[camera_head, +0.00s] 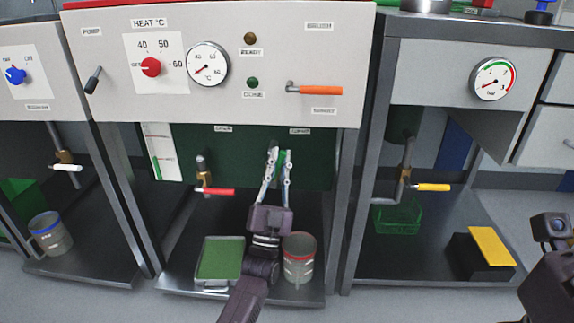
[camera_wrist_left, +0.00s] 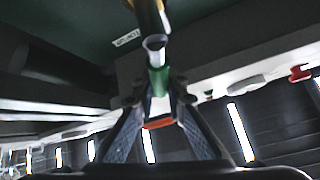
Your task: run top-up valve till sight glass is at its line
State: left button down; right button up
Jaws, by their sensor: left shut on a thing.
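My left gripper (camera_head: 280,152) reaches up under the middle machine and is shut on a green handle. In the left wrist view the green handle (camera_wrist_left: 158,80) sits between the fingertips, below a metal stem and a brass-coloured valve body (camera_wrist_left: 150,18). The label near this valve is too small to read. The sight glass (camera_head: 164,150) is a pale panel left of the valves. It has a green column and a small red mark; the exact level against the mark is too small to tell. Only a dark part of my right arm shows at the lower right; its fingers are out of view.
A red-handled valve (camera_head: 215,191) hangs to the left of my left gripper. A green tray (camera_head: 221,258) and a red-rimmed jug (camera_head: 299,257) stand on the shelf below. An orange lever (camera_head: 318,90) sticks out above. A yellow-handled valve (camera_head: 431,187) is on the right-hand machine.

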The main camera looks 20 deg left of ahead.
pick_arm(q)
jog(key=shift+s+a+r+n+g+y, duration=0.1)
jog(key=shift+a+n+g+y, duration=0.2)
jog(key=shift+n+y, duration=0.9)
jog(key=shift+s+a+n+g+y, duration=0.1)
jog(key=shift+a+n+g+y, duration=0.2)
jog(key=shift+n+y, duration=0.9)
jog(key=shift+s+a+r+n+g+y, duration=0.1)
jog(key=shift+a+n+g+y, duration=0.2)
jog(key=shift+n+y, duration=0.9)
jog(key=c, duration=1.9)
grip_release()
jog(key=shift+c, duration=0.2)
jog(key=v, duration=0.7)
jog(key=shift+s+f, duration=0.2)
